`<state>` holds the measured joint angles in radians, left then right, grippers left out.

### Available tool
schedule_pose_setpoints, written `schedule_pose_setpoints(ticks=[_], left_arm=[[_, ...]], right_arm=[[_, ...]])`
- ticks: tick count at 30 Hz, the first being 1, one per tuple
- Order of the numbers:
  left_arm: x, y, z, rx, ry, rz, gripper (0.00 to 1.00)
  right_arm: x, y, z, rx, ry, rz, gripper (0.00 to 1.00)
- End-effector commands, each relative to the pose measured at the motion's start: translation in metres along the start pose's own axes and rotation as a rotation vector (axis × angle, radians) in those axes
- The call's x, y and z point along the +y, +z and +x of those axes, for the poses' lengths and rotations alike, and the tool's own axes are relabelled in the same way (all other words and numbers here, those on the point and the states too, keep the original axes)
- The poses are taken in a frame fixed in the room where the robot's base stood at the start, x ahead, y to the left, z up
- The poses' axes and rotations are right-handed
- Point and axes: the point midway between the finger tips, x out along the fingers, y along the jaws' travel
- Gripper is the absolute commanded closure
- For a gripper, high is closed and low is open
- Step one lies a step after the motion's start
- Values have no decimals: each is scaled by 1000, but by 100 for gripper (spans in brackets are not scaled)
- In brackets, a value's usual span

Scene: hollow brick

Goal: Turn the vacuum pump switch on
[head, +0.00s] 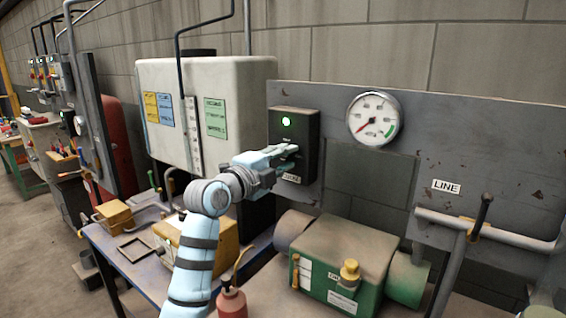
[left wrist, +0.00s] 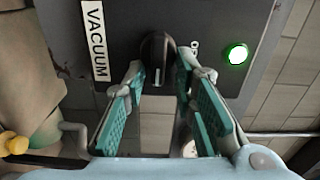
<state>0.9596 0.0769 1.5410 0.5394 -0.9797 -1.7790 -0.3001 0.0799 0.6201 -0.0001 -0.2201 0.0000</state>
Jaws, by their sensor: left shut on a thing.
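The vacuum pump switch is a black knob (left wrist: 157,52) on a dark box (head: 312,132) fixed to the grey panel. A label reading VACUUM (left wrist: 96,40) is beside the knob in the left wrist view. The green lamp (head: 286,121) on the box is lit; it also shows in the left wrist view (left wrist: 237,54). My left gripper (head: 290,153) is at the front of the box, its fingertips (left wrist: 160,74) on both sides of the knob and shut on it. In the head view the gripper hides the knob. My right gripper is not in view.
A round gauge (head: 373,117) with a red needle is on the panel to the right. A green pump (head: 345,262) stands on the bench below. A pipe with a black-handled valve (head: 481,215) is at right. A pale tank (head: 160,80) stands left of the box.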

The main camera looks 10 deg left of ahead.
Motion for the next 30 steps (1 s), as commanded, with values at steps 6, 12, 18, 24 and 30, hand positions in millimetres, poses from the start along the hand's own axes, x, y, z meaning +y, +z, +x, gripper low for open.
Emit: schedule_pose_setpoints(ticks=[6,12,18,24,30], left_arm=[[7,1,0,0,14,60,100],[7,1,0,0,15,78,100],[8,1,0,-1,15,78,100],[7,1,0,-1,14,77,60],[5,0,0,0,8,78,54]], right_arm=[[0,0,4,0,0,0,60],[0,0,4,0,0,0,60],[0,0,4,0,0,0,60],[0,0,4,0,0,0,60],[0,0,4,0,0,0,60]])
